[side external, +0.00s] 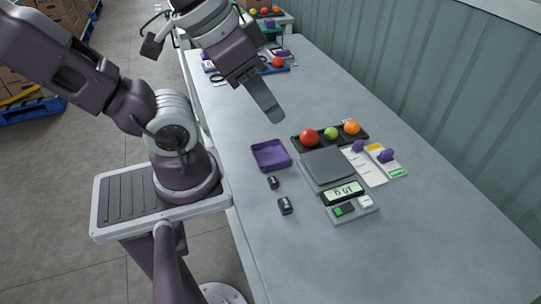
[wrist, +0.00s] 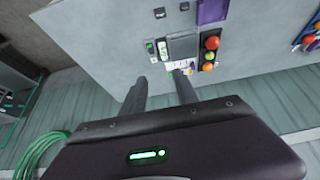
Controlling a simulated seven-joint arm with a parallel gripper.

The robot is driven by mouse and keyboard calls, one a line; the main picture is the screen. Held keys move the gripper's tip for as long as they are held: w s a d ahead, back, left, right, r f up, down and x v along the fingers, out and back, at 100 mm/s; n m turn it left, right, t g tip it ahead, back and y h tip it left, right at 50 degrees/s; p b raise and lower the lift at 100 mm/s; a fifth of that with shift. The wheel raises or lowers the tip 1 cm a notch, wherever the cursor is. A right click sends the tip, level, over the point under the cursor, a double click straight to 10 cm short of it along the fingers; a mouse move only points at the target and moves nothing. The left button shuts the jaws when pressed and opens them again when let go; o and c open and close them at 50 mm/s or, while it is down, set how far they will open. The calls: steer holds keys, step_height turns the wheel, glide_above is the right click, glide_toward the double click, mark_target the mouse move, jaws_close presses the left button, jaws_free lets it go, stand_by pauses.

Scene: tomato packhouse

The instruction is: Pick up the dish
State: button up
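The dish (side external: 271,155) is a shallow, square purple tray. It lies on the grey table to the left of the scale in the side view, and nothing is in it. In the wrist view the dish (wrist: 212,11) shows at the top edge, partly cut off. My gripper (side external: 272,112) is up above the table, apart from the dish and farther back along the table in the side view. In the wrist view my gripper (wrist: 161,86) has its two fingers spread, with nothing between them.
A scale (side external: 326,164) stands right of the dish. A black tray with a red tomato (side external: 310,137), a green one and an orange one lies behind it. Two small dark blocks (side external: 273,182) (side external: 285,205) sit in front of the dish. Cards (side external: 364,167) lie right of the scale.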

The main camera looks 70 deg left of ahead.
steer(key=shift+o, duration=0.4)
steer(key=o, duration=0.8)
steer(key=shift+o, duration=0.2)
steer(key=w+a+f+m+g+y, duration=0.2)
steer(key=w+f+m+g+y, duration=0.3)
steer(key=f, duration=0.5)
steer(key=w+a+f+m+g+y, duration=0.35)
steer(key=f+m, duration=0.25)
steer(key=f, duration=0.3)
steer(key=m+t+y, duration=0.3)
steer(key=m+y, duration=0.2)
steer(key=m, duration=0.2)
glide_toward(278, 164)
steer(key=shift+w+a, duration=0.25)
steer(key=shift+a, duration=0.6)
steer(key=shift+a+f, duration=0.2)
steer(key=shift+a, duration=0.05)
steer(key=x, duration=0.6)
steer(key=shift+s+a+f, duration=0.2)
steer(key=shift+a+f, duration=0.05)
steer(key=shift+f, duration=0.1)
